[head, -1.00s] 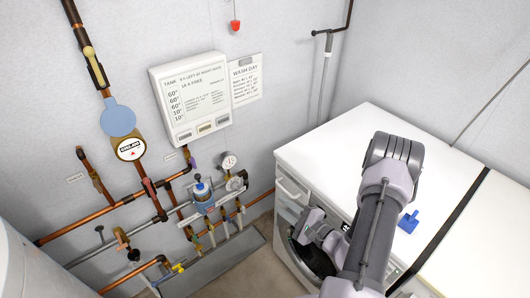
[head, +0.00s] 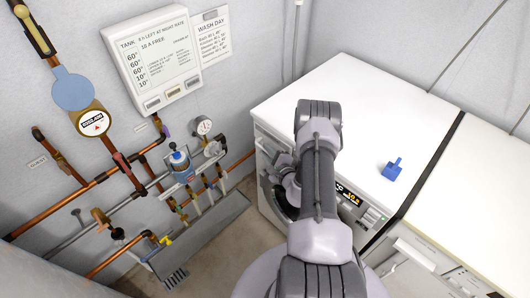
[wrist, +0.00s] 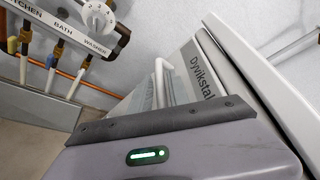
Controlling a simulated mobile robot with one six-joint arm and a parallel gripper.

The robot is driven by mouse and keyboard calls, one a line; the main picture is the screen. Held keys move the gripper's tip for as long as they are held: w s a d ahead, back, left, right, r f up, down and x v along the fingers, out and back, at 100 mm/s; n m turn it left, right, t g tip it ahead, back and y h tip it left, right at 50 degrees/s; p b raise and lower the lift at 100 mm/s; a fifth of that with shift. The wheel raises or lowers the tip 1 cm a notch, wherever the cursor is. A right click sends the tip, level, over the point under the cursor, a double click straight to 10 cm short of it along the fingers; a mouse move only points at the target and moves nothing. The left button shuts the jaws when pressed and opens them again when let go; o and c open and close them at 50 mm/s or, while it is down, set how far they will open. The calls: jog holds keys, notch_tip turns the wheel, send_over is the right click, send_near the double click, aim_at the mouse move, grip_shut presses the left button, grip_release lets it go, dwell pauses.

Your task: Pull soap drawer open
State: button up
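The white washing machine (head: 300,97) stands in the middle of the head view. Its soap drawer (head: 268,146) is at the upper left of the front face, partly hidden by my arm. In the wrist view a white bar handle (wrist: 162,82) stands out from the front, left of a grey panel lettered "Dyvikstal" (wrist: 200,75). My gripper (head: 284,170) is in front of the machine, close to the drawer area. In the wrist view its grey body (wrist: 160,155) with a green light fills the bottom, below the handle. The fingers are hidden, so their opening and any contact cannot be seen.
Copper pipes (head: 80,194), valves and a gauge (head: 204,126) line the wall at left. A blue object (head: 392,170) lies on the machine top. A second white appliance (head: 490,200) stands at right. Bare floor (head: 235,250) shows before the machine.

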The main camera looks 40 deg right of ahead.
jog(key=shift+w+d+f, duration=0.1)
jog(key=shift+w+d, duration=0.05)
jog(key=shift+w, duration=0.5)
grip_shut()
dwell(1.0)
